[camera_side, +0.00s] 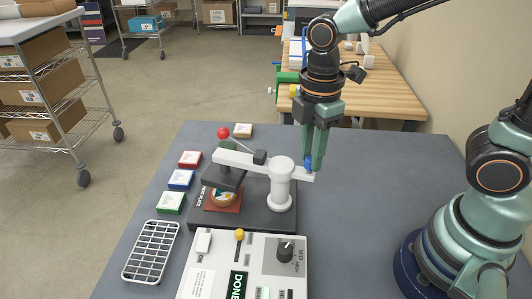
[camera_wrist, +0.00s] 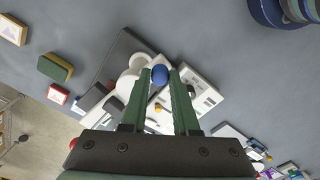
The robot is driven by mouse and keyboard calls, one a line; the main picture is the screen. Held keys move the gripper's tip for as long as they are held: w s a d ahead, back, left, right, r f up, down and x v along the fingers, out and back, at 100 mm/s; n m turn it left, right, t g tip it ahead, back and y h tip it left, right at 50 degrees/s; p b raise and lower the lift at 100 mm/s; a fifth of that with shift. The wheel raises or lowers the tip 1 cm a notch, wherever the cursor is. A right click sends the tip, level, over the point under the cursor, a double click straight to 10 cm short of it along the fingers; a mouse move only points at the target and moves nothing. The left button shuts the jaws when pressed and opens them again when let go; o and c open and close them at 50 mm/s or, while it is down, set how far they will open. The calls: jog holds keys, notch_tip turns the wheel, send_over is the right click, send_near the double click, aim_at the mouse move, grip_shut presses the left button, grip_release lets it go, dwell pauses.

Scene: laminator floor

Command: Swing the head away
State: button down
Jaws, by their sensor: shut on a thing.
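The press stands on the grey table. Its white swing arm (camera_side: 238,160) runs across the top of a white post (camera_side: 281,190) on a dark base (camera_side: 255,218). The dark head (camera_side: 222,178) hangs from the arm's left end, above a round patch (camera_side: 222,198) on a red piece, partly hiding them. A red ball handle (camera_side: 223,133) rises above the head. A blue knob (camera_side: 308,163) is at the arm's right end. My gripper (camera_side: 314,166), pointing down, is shut on this knob. In the wrist view the blue knob (camera_wrist: 159,75) sits between my fingertips.
A control panel (camera_side: 246,265) in front reads DONE. A wire rack (camera_side: 150,252) lies at its left. Red (camera_side: 190,159), blue (camera_side: 181,179) and green (camera_side: 170,203) boxes line the table's left side.

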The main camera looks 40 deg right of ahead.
jog(key=shift+a+r+m, duration=0.1)
jog(key=shift+a+m, duration=0.9)
jog(key=shift+m, duration=1.1)
jog(key=shift+a+f+m, duration=0.1)
jog(key=shift+a+m, duration=0.85)
jog(key=shift+m, duration=1.15)
jog(key=shift+a+r+m, duration=0.1)
jog(key=shift+a+m, duration=0.9)
jog(key=shift+m, duration=1.1)
jog(key=shift+a, duration=0.1)
jog(key=c, duration=0.7)
grip_release()
jog(key=shift+o, duration=0.2)
notch_tip(320, 180, up, 12)
